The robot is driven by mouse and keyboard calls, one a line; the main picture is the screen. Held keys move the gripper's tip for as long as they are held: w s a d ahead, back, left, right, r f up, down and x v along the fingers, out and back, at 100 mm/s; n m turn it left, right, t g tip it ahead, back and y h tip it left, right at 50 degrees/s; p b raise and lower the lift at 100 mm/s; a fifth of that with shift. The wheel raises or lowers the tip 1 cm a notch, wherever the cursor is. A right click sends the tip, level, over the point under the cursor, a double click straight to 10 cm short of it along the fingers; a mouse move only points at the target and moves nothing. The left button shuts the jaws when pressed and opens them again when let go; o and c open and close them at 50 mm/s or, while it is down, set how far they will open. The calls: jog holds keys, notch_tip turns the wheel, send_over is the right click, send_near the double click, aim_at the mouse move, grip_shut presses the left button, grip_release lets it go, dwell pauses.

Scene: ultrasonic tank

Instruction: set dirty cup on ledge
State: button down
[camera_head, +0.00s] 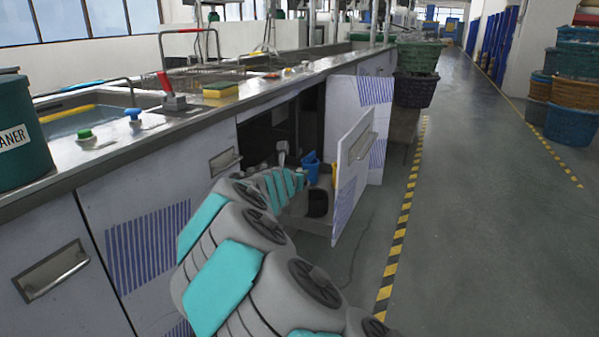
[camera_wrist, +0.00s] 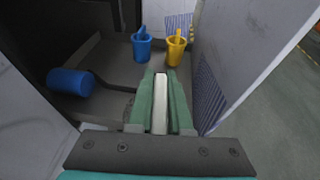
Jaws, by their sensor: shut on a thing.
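My gripper (camera_wrist: 160,82) has green fingers and is shut on a narrow pale thing (camera_wrist: 160,104) in the wrist view. Most of that thing is hidden between the fingers, so I cannot tell whether it is part of the dirty cup. In the head view my gripper (camera_head: 290,183) is at the open cabinet under the counter. A blue cup (camera_wrist: 141,49) and a yellow cup (camera_wrist: 176,50), each with something sticking out, stand inside the cabinet beyond the fingertips. The blue cup (camera_head: 311,171) also shows in the head view. I cannot make out which ledge is meant.
A blue cylinder (camera_wrist: 70,82) with a dark stem lies left of my gripper. The open cabinet door (camera_head: 352,172) stands close on the right. The steel counter (camera_head: 185,124) runs above, with a sponge (camera_head: 220,90) and buttons. The aisle floor (camera_head: 480,200) is clear.

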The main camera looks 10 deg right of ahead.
aim_at(301, 197)
jog(key=shift+s+f+n+t+y, duration=0.15)
jog(key=shift+s+n+t+y, duration=0.25)
jog(key=shift+s+n+y, duration=0.25)
jog(key=shift+s+f+n+y, duration=0.45)
jog(key=shift+f+y, duration=0.2)
jog(key=shift+f, duration=0.05)
jog(key=shift+s+r+n+t+y, duration=0.2)
jog(key=shift+r+n+t+y, duration=0.1)
jog(key=shift+s+f+y, duration=0.25)
jog(key=shift+f+y, duration=0.05)
jog(key=shift+f, duration=0.05)
jog(key=shift+s+a+f+n+t+y, duration=0.15)
jog(key=shift+s+f+n+t+y, duration=0.15)
jog(key=shift+s+n+y, duration=0.5)
jog(key=shift+s+a+f+n+y, duration=0.1)
jog(key=shift+s+f+n+y, duration=0.25)
jog(key=shift+s+n+y, duration=0.35)
jog(key=shift+s+a+f+n+y, duration=0.1)
jog(key=shift+s+f+n+y, duration=0.3)
jog(key=shift+n+y, duration=0.55)
jog(key=shift+s+a+f+n+y, duration=0.2)
jog(key=shift+s+n+y, duration=0.25)
jog(key=shift+y, duration=0.25)
jog(key=shift+s+a+f+n+y, duration=0.15)
jog(key=shift+s+n+y, duration=0.25)
jog(key=shift+y, duration=0.25)
jog(key=shift+d, duration=0.2)
